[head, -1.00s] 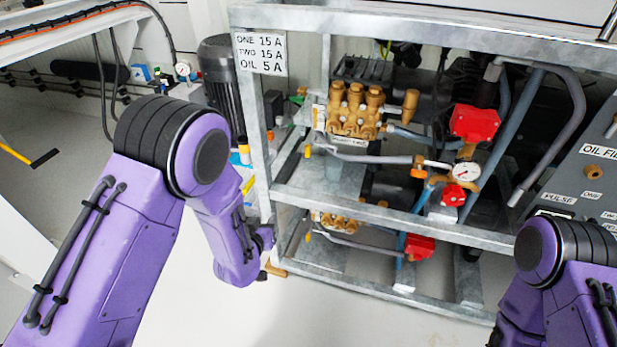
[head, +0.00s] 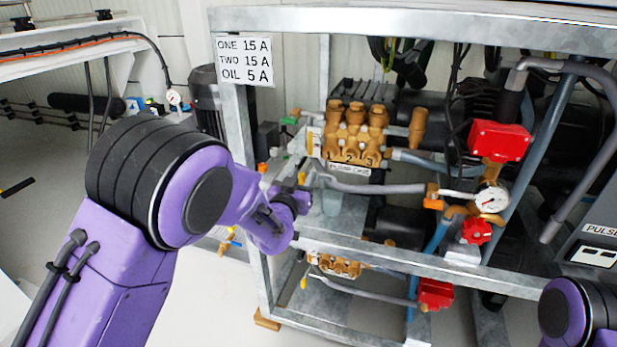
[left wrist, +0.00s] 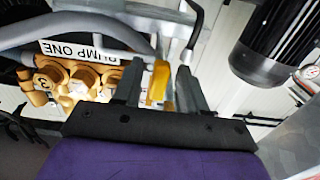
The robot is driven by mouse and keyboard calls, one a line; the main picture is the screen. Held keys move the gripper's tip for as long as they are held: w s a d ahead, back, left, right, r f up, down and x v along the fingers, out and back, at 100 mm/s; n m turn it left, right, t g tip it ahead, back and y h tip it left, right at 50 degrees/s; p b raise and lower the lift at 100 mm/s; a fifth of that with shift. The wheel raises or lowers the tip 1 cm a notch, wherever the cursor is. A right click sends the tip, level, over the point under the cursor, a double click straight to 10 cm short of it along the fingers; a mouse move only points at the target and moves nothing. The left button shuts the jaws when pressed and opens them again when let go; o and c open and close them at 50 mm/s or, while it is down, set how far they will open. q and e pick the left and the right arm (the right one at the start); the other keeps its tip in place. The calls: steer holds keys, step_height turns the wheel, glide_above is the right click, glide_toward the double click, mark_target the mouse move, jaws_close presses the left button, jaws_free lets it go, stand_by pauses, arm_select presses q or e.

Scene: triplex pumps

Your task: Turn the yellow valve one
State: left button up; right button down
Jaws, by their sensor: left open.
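The yellow valve handle of pump one (head: 302,178) is a small yellow lever at the left end of the grey hose, below the upper brass pump (head: 352,135). In the left wrist view the yellow handle (left wrist: 159,83) shows between the two fingers, beside the "PUMP ONE" label (left wrist: 92,50). My left gripper (head: 299,196) is open, its fingers (left wrist: 155,88) on either side of the handle. I cannot tell whether either finger touches it. My right gripper is out of view; only part of my right arm shows at the lower right.
A galvanized frame post (head: 238,120) stands left of the pumps, close to my left arm. A second yellow handle (head: 303,283) sits on the lower pump. A gauge (head: 492,199) and red boxes (head: 499,140) are to the right. Open floor (head: 205,305) lies in front.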

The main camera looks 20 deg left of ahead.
arm_select(q)
steer(key=shift+d, duration=0.1)
jaws_close()
steer(key=shift+r, duration=0.1)
steer(key=n+p, duration=0.2)
steer(key=n, duration=0.1)
steer(key=shift+n+p, duration=1)
steer(key=shift+n, duration=1.4)
jaws_free()
